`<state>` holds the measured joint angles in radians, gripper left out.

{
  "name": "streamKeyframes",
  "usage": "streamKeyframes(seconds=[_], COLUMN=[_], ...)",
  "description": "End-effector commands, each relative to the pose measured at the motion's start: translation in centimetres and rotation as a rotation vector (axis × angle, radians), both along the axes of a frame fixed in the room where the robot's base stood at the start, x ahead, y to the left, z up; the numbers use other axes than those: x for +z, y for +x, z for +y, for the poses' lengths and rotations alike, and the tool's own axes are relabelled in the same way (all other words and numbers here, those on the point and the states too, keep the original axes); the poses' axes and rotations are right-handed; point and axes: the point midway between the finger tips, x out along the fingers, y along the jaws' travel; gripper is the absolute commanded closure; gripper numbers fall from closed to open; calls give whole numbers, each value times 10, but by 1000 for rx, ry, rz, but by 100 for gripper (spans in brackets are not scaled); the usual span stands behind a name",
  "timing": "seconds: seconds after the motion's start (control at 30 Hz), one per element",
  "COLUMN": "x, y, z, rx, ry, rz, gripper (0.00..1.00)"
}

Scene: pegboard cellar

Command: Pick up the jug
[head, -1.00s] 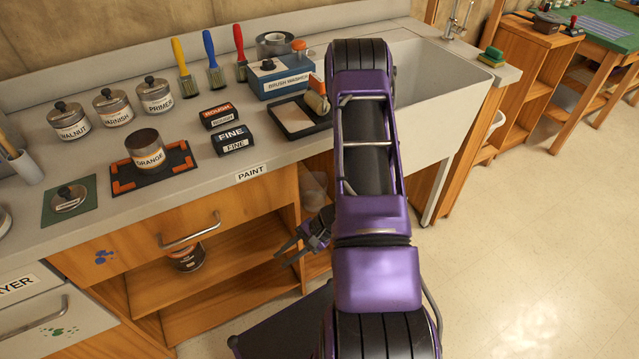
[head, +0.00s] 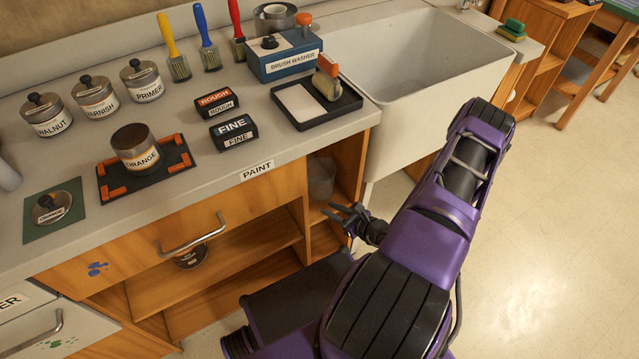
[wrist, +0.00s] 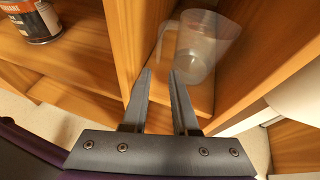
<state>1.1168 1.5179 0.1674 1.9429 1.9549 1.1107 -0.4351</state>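The jug (wrist: 205,46) is a translucent, pale plastic vessel with a handle on its left side. It stands in a narrow open wooden compartment under the bench. In the head view the jug (head: 321,178) shows faintly in the same compartment, below the counter edge. My gripper (head: 340,212) is in front of that compartment, low beside the bench. In the wrist view my gripper (wrist: 161,74) is open, with a gap between its two fingers and nothing held. The fingers point toward the jug, which lies beyond their tips and slightly right.
Wooden partitions (wrist: 262,50) flank the jug's compartment closely. A labelled can (wrist: 36,22) stands on the shelf to the left. The sink (head: 410,75) is at right; the floor is clear.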

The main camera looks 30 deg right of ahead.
Motion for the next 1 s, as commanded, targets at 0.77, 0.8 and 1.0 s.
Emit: streamKeyframes(seconds=[0.77, 0.8, 1.0], x=[-40, -41, -42], y=[86, 90, 95], z=[27, 28, 29], rx=[4, 3, 2], ry=[-3, -3, -2], rz=[-1, -2, 1], gripper=[73, 73, 73])
